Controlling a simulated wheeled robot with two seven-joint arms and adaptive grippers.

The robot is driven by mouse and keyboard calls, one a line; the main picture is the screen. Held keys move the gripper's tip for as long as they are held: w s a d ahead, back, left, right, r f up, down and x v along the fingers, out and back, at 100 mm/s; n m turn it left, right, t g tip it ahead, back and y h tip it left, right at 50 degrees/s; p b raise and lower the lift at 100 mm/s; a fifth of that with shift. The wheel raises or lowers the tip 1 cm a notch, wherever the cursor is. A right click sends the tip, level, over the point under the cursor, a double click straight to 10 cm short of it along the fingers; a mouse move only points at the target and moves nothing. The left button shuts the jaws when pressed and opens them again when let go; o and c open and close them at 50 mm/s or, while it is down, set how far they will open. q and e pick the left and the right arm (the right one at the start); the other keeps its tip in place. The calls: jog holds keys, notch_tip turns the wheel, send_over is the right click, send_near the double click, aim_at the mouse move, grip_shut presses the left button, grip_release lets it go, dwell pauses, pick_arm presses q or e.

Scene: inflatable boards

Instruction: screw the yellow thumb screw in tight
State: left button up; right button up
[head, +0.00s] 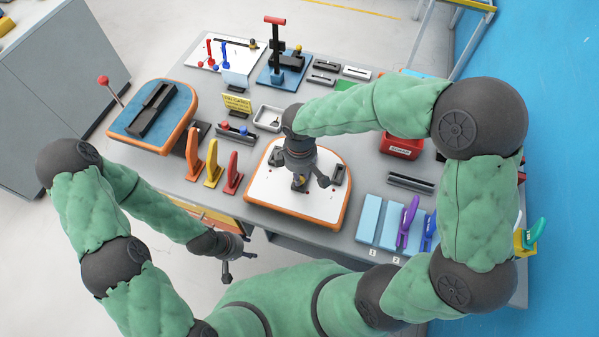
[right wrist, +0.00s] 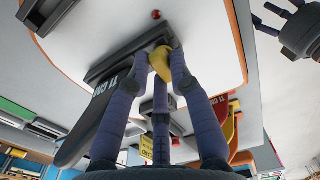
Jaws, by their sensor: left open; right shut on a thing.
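The yellow thumb screw (right wrist: 179,68) shows between the fingers of my right gripper (right wrist: 178,66) in the right wrist view. My right gripper is shut on it, at a dark grey block (right wrist: 118,75) with white lettering on the white board (right wrist: 105,28). In the head view my right gripper (head: 301,178) reaches down over this orange-edged white board (head: 265,188), and a bit of yellow shows beneath it. The screw's shaft and its hole are hidden. My left gripper (head: 228,268) is open and empty, off the table's front edge.
Orange, yellow and red wedges (head: 213,172) stand left of the white board. A blue board (head: 175,115) lies further left. Purple and blue clamps (head: 407,222) and light blue plates (head: 370,212) lie at right. A red box (head: 402,146) stands behind them.

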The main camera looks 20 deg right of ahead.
jog(key=o, duration=0.9)
jog(key=shift+c, duration=0.2)
notch_tip(320, 180, up, 12)
dwell(0.4)
